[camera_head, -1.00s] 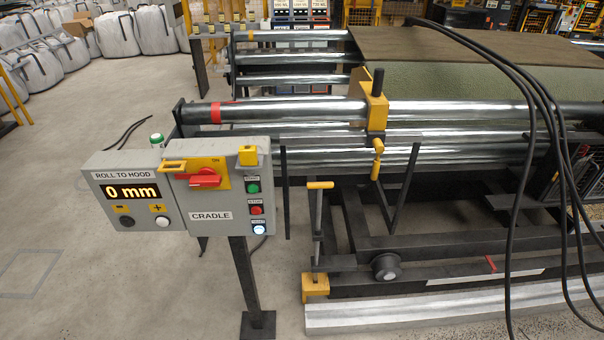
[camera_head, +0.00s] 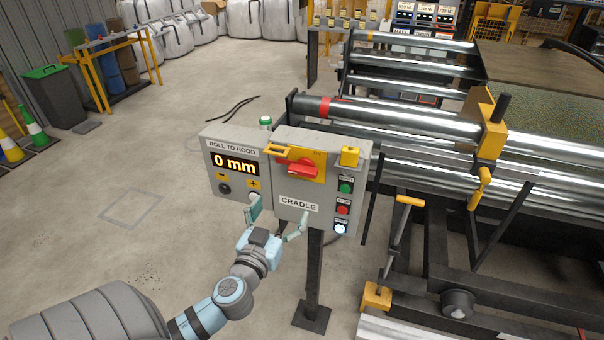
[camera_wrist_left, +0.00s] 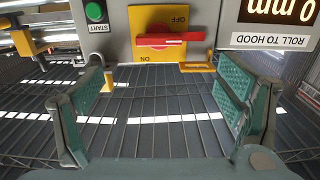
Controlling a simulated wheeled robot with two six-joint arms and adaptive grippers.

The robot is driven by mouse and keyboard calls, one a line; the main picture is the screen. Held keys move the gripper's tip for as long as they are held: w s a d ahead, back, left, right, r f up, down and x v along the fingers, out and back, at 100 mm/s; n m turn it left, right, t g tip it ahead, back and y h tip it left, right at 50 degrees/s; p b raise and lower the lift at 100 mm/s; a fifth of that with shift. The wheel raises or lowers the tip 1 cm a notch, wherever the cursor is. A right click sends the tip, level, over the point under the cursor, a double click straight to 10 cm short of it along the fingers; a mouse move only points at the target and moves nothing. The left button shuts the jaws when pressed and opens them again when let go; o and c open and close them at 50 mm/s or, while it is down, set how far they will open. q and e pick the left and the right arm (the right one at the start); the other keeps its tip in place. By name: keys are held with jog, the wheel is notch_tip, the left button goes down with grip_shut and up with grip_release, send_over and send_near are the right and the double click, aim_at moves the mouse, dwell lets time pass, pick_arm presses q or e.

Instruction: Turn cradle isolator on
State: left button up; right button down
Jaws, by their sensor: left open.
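The cradle isolator is a red rotary handle (camera_head: 298,168) on a yellow plate, on the upper part of the grey CRADLE box (camera_head: 290,207). In the left wrist view the red handle (camera_wrist_left: 165,41) lies crosswise, between the OFF and ON markings, and that picture is upside down. My left gripper (camera_head: 279,215) is open and empty, in front of the lower part of the box in the head view. In the left wrist view its spread fingers (camera_wrist_left: 163,85) flank the handle from a distance, with nothing between them. My right gripper is not in view.
A ROLL TO HOOD display (camera_head: 234,163) reading 0 mm adjoins the box on the left. Green, red and white buttons (camera_head: 343,208) line its right side, below a yellow block (camera_head: 350,156). Steel rollers (camera_head: 420,125) stand behind on the right. The floor at left is open.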

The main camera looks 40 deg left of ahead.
pick_arm(q)
jog(key=p, duration=0.1)
send_near(301, 174)
jog(key=p+x, duration=0.1)
jog(key=x, duration=0.8)
jog(key=shift+w+a+r, duration=0.1)
jog(key=shift+w+r, duration=0.05)
jog(key=shift+w, duration=0.2)
jog(key=shift+c, duration=0.9)
jog(key=c, duration=1)
